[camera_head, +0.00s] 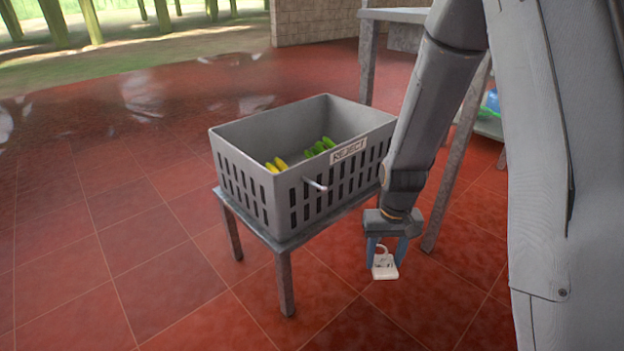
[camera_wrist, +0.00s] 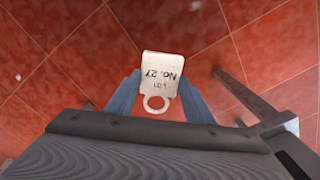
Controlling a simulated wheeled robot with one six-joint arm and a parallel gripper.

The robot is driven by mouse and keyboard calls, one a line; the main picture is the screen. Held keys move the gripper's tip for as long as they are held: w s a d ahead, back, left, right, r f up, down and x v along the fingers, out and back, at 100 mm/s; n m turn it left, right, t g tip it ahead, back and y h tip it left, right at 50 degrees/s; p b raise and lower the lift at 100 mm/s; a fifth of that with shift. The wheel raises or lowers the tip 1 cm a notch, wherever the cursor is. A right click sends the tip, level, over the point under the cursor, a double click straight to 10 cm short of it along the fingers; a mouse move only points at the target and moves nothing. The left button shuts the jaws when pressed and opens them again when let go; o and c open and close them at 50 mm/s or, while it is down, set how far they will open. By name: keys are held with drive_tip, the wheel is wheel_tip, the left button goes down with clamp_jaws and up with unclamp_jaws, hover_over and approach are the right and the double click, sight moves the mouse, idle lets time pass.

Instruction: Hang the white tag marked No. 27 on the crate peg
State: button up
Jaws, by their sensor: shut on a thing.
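The white tag (camera_head: 385,268) is in my gripper (camera_head: 386,250), to the right of the crate and below its rim in the head view. In the wrist view the tag (camera_wrist: 161,75) reads "No. 27" upside down, with its ring toward my palm. My gripper (camera_wrist: 156,98) is shut on the tag, its blue fingers on either side of the ring. The crate peg (camera_head: 316,185) is a short pale rod sticking out from the front wall of the grey crate (camera_head: 290,205). The peg is bare. The tag is apart from the peg and the crate.
The crate carries a "REJECT" label (camera_head: 349,151) and holds several yellow (camera_head: 277,164) and green (camera_head: 319,147) pieces. It stands on a small grey table (camera_head: 285,262). A grey shelf rack (camera_head: 458,150) stands behind my arm. Red tiled floor in front is clear.

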drive_tip(key=s+r, duration=0.8)
drive_tip(key=r, duration=0.1)
wheel_tip(320, 180, up, 25)
drive_tip(key=s+p, duration=0.2)
drive_tip(key=p, duration=3.6)
drive_tip(key=shift+s+a, duration=0.15)
drive_tip(key=shift+s, duration=0.1)
